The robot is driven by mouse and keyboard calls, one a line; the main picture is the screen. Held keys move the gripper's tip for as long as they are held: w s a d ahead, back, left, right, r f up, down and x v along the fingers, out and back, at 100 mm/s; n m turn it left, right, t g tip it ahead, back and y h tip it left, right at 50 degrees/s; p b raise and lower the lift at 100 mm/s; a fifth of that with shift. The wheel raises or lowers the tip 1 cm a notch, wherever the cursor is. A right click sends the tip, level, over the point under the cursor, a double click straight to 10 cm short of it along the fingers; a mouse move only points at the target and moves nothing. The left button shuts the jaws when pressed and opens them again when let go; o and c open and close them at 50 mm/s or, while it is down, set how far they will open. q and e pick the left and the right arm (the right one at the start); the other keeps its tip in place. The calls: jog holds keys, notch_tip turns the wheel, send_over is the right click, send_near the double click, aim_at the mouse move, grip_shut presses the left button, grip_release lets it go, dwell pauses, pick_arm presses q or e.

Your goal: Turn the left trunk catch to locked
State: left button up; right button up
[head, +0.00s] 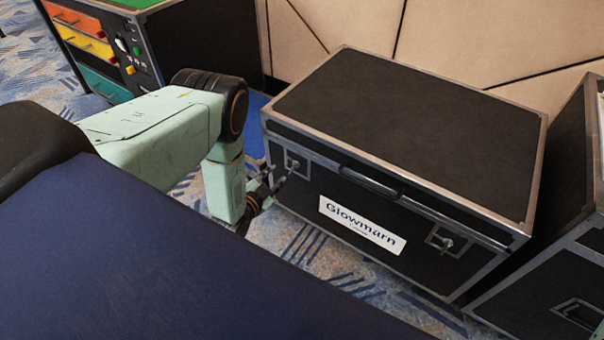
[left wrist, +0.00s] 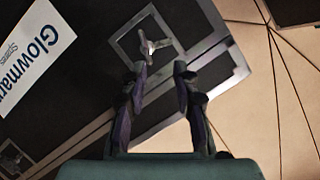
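The black trunk (head: 400,120) with metal edges stands in front of me, its lid shut. Its left catch (head: 294,163) is a small metal lever in a square plate on the front face; it also shows in the left wrist view (left wrist: 148,46). The right catch (head: 446,243) is a similar lever. My left gripper (head: 268,187) is at the trunk's front left. In the left wrist view its two fingers (left wrist: 160,68) are apart with nothing between them. The catch is just beyond the fingertips, nearer the left one; contact cannot be told.
A white label (head: 362,225) and a handle (head: 370,181) lie between the catches. A cabinet with coloured drawers (head: 85,45) stands at the back left. Another black case (head: 560,285) stands close on the right. A panelled wall (head: 450,35) is behind the trunk.

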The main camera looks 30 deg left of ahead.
aim_at(291, 169)
pick_arm(q)
jog(key=w+f+n+b, duration=0.1)
jog(key=w, duration=0.1)
jog(key=w+f+b, duration=0.1)
jog(key=w, duration=0.1)
jog(key=w+d+f+n+b, duration=0.1)
jog(key=w, duration=0.2)
jog(key=shift+w+f+n+h+b, duration=0.1)
jog(key=shift+f+n+h+b, duration=0.2)
jog(key=shift+f+b, duration=0.1)
jog(key=shift+w, duration=0.15)
pick_arm(e)
jog(key=f, duration=0.3)
jog(key=shift+s+d+f, duration=0.1)
jog(key=shift+s+f, duration=0.25)
pick_arm(q)
jog(key=shift+r, duration=0.1)
jog(key=c, duration=0.6)
grip_shut()
jog(key=shift+r, duration=0.15)
